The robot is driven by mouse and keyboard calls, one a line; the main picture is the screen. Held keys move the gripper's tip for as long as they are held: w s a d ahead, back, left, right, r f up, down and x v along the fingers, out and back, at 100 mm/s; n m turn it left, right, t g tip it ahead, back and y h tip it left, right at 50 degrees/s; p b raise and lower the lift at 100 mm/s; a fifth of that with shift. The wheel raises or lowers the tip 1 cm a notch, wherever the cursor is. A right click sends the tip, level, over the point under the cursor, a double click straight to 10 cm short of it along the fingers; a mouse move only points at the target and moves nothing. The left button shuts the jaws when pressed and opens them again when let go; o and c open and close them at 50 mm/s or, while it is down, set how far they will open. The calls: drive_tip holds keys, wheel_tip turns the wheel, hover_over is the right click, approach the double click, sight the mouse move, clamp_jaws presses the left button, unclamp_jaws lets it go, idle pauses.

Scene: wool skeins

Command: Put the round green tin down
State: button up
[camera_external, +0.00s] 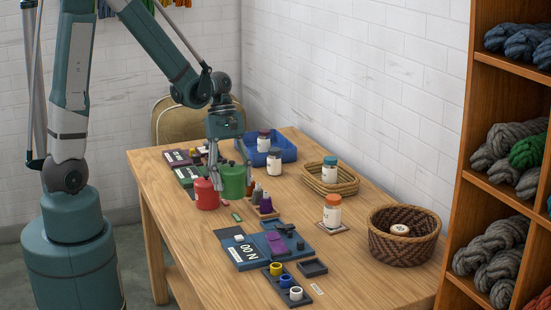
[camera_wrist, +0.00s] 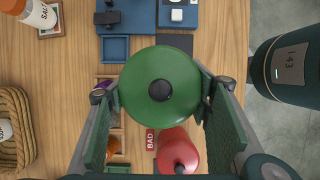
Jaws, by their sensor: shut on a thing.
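The round green tin (camera_external: 234,184) has a domed lid with a dark knob. It fills the middle of the wrist view (camera_wrist: 152,72), seen from above. My gripper (camera_external: 229,168) points down over the table's left part, with its fingers on either side of the tin. In the wrist view my gripper (camera_wrist: 160,92) is shut on it. A smaller red tin (camera_external: 206,196) stands close beside it, and its lid shows below the green tin in the wrist view (camera_wrist: 178,150). Whether the green tin's base touches the wooden table (camera_external: 365,278) I cannot tell.
A rack of small bottles (camera_external: 266,208) stands close right of the green tin. Blue mats (camera_external: 240,252) with tools lie nearer the front. A blue tray (camera_external: 289,150), a wicker basket (camera_external: 347,188), a jar (camera_external: 332,213) and a brown basket (camera_external: 418,252) stand along the right.

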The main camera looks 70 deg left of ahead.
drive_tip(key=w+d, duration=0.7)
drive_tip(key=d, duration=0.2)
drive_tip(key=w+d, duration=0.6)
drive_tip(key=d, duration=0.4)
drive_tip(key=w+d, duration=0.2)
drive_tip(key=d, duration=1.1)
drive_tip(key=w+d, duration=0.2)
drive_tip(key=d, duration=1)
drive_tip(key=shift+w+d+p, duration=0.3)
drive_tip(key=shift+d+p, duration=0.1)
drive_tip(key=shift+p, duration=0.05)
drive_tip(key=shift+f+b, duration=0.5)
drive_tip(key=shift+f, duration=2.5)
drive_tip(key=shift+f+b, duration=0.35)
drive_tip(key=shift+f, duration=1.55)
drive_tip(key=shift+f, duration=0.15)
